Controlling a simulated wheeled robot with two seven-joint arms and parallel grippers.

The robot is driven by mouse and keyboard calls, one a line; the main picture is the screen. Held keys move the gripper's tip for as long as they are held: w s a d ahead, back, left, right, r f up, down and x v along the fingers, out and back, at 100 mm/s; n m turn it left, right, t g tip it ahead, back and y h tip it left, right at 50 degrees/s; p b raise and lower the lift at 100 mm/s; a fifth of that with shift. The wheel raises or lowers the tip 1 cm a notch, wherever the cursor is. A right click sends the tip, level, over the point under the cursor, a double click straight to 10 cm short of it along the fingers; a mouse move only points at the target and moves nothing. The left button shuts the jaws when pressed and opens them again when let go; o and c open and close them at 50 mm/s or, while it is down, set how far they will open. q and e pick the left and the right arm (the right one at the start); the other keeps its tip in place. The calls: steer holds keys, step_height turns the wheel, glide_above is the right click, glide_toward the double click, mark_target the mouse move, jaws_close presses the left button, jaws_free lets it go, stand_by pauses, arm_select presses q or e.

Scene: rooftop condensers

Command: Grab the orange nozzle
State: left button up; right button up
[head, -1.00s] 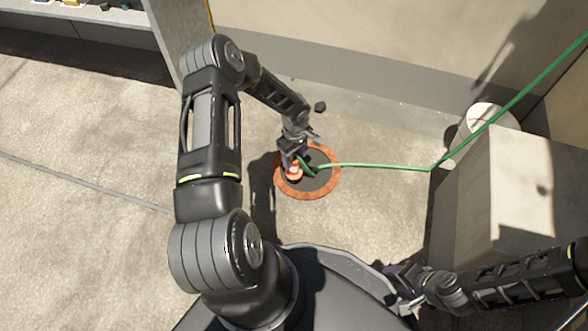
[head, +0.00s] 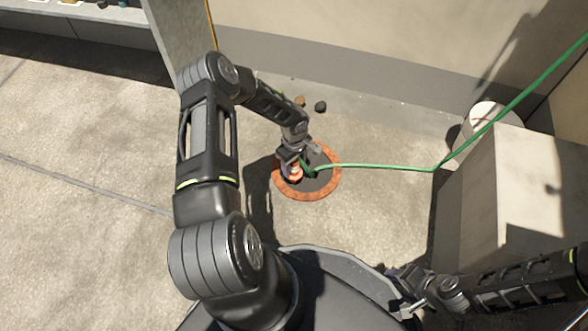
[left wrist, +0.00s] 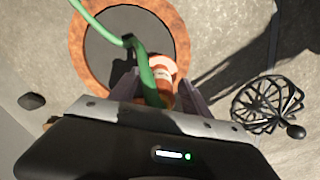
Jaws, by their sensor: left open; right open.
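The orange nozzle (head: 296,173) is on the end of a green hose (head: 375,166), over an orange-rimmed dark round mat (head: 322,190). In the left wrist view the nozzle (left wrist: 162,72) shows orange with a pale band, and the hose (left wrist: 146,70) passes in front of it. My left gripper (head: 293,165) is open at the nozzle. In the left wrist view its fingers (left wrist: 158,88) stand on either side of the nozzle and hose; I cannot tell whether they touch. My right gripper (head: 398,285) is open, low at the right, away from the nozzle.
A concrete block (head: 500,205) and a white cylinder (head: 482,122) stand at the right. The hose rises past them. Small stones (head: 320,106) lie near the wall. A black wire object (left wrist: 262,103) lies near my left gripper. Open floor (head: 90,240) spreads left.

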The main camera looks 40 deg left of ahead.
arm_select(q)
steer(key=shift+c, duration=0.2)
jaws_close()
stand_by(0.3)
